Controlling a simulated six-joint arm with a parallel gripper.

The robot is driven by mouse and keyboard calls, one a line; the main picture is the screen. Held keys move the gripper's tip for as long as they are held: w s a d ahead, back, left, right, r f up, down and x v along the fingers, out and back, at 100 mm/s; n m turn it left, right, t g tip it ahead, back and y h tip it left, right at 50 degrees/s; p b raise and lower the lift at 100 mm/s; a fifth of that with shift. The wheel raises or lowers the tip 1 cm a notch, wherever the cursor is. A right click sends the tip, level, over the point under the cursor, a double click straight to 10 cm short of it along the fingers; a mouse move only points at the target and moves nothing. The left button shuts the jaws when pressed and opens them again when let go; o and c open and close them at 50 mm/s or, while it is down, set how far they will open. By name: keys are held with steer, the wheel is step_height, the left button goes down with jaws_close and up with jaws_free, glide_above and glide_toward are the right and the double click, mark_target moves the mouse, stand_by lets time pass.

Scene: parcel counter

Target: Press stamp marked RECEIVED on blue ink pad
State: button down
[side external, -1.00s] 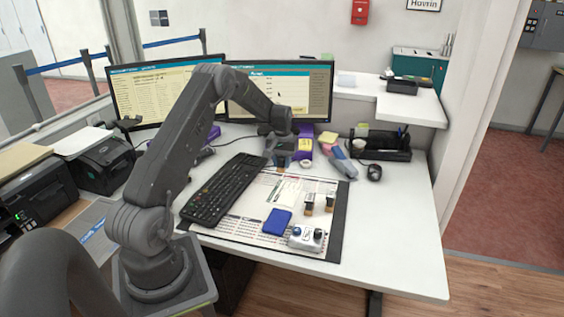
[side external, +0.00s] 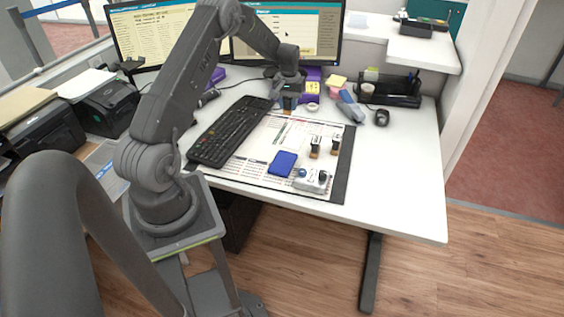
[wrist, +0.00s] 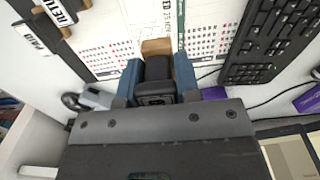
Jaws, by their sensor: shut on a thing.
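My gripper (side external: 289,96) is near the back of the desk mat, by the far end of the keyboard. In the wrist view its two blue fingers (wrist: 157,72) are shut on a stamp with a dark handle and a wooden block (wrist: 157,46). Its label is not readable, and I cannot tell whether it touches the surface below. The blue ink pad (side external: 283,163) lies on the front part of the mat, apart from the gripper. Two other stamps (side external: 315,148) (side external: 334,146) stand on the mat; in the wrist view their labels read PAID (wrist: 40,38) and RETU…, partly cut off.
The black keyboard (side external: 229,132) lies left of the mat (side external: 341,168). A grey device with a blue knob (side external: 316,182) sits right of the pad. The right desk area is clear.

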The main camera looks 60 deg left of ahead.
glide_above(284, 164)
step_height(284, 164, down, 4)
steer(key=shift+r+m, duration=0.1)
steer(key=shift+m, duration=0.3)
steer(key=shift+f, duration=2.7)
steer(key=shift+f, duration=0.25)
steer(key=shift+r, duration=3)
